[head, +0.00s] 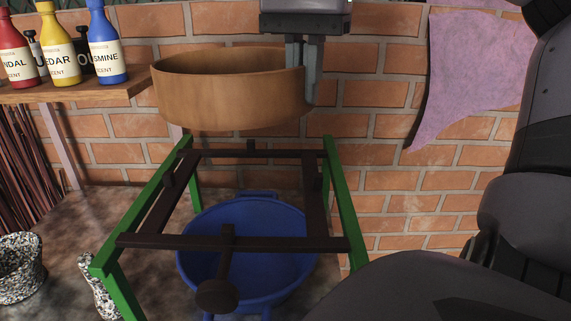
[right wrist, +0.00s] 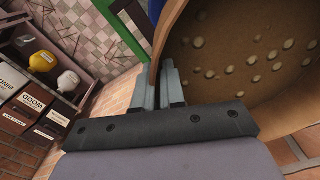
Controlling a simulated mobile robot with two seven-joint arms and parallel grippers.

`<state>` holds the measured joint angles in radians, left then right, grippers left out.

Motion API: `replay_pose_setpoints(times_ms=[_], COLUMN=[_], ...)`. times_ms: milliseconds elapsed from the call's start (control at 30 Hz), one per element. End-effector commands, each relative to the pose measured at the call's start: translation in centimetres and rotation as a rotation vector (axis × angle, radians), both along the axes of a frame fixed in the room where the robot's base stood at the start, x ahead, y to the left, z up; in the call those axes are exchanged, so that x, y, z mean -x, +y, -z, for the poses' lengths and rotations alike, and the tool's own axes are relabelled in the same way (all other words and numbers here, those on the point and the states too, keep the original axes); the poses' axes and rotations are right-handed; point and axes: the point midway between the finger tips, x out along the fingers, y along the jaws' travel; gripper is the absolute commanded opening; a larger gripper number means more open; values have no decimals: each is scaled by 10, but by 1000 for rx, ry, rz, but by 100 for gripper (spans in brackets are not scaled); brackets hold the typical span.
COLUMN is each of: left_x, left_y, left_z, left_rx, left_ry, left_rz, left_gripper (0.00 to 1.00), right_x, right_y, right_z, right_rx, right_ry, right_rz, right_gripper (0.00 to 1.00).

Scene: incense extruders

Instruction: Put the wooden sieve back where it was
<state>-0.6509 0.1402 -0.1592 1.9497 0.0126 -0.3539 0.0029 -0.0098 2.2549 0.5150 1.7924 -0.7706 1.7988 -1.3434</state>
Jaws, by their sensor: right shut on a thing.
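The wooden sieve (head: 225,92) is a round, light-brown drum in the head view, held level in the air above a frame with green legs (head: 340,205) and dark wooden bars (head: 240,243). A gap shows between the sieve and the bars. My right gripper (head: 308,98) is shut on the sieve's right rim, with its fingers pointing down. In the right wrist view the fingers (right wrist: 165,88) pinch the rim, and the sieve's perforated inside (right wrist: 240,60) shows beside them. My left gripper is not in view.
A blue basin (head: 290,262) stands beneath the frame. A wooden shelf (head: 80,92) at left holds red, yellow and blue scent bottles (head: 106,45). A speckled mortar (head: 18,268) sits at lower left. A brick wall (head: 400,115) with a purple cloth (head: 475,75) is behind.

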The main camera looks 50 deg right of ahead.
Motion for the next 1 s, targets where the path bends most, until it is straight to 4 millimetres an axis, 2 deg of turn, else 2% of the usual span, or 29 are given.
replay_pose_setpoints(times_ms=[33, 100, 333, 633, 833, 1000], left_x=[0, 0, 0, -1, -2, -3], left_y=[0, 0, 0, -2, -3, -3], left_z=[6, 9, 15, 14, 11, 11], left_rx=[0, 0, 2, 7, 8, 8], left_ry=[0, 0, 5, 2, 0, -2], left_rz=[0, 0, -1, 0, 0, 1], left_gripper=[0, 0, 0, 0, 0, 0], right_x=[1, 1, 0, 0, 0, 1], right_y=[0, 0, 0, 0, 0, 0], right_z=[17, 36, 88, 114, 141, 145], right_rx=[-3, -3, -2, 0, -1, -2], right_ry=[1, 0, -2, -2, 1, 3], right_rz=[-3, -3, -2, 0, 0, -1], right_gripper=[0, 0, 0, 0, 0, 0])
